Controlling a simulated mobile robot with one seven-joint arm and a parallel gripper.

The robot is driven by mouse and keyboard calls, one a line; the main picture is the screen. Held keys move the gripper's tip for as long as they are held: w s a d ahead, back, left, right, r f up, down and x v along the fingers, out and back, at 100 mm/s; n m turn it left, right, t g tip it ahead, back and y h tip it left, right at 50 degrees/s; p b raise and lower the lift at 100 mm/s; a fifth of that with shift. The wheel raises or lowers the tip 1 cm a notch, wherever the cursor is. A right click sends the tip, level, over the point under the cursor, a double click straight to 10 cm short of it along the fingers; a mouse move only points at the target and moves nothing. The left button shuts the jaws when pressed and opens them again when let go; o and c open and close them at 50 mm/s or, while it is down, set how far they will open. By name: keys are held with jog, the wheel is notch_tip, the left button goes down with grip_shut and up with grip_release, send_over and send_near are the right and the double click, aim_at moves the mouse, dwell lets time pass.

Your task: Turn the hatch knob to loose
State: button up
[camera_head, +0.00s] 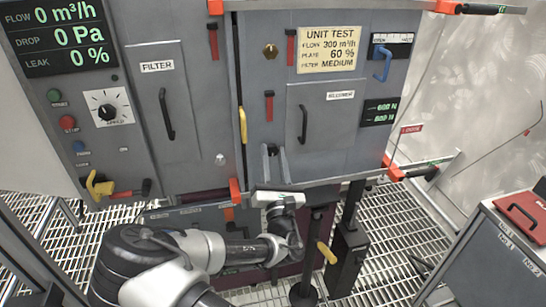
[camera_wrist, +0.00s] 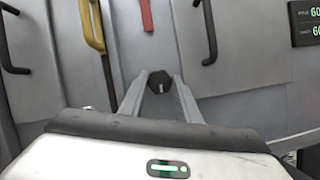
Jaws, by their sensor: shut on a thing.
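The hatch knob (camera_wrist: 160,81) is small, black and faceted, with a pale mark on its face pointing roughly up and down. It sits on the grey cabinet front, low and left of the hatch door (camera_head: 322,110) with its black bar handle (camera_head: 304,124). My gripper (camera_wrist: 160,84) has one finger on each side of the knob and is shut on it. In the head view my gripper (camera_head: 273,150) reaches up to the panel from below; the knob is small there and hard to make out between the fingers.
A red handle (camera_head: 269,106) hangs above the knob and a yellow handle (camera_head: 243,125) is to its left. A brass knob (camera_head: 270,50) is higher up. Black posts (camera_head: 349,220) stand below right, and a side cabinet (camera_head: 500,245) bears a red case (camera_head: 522,215).

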jog(key=o, duration=0.8)
jog(key=shift+c, duration=0.2)
jog(key=v, duration=1.7)
jog(key=shift+s, duration=0.3)
jog(key=shift+r, duration=0.1)
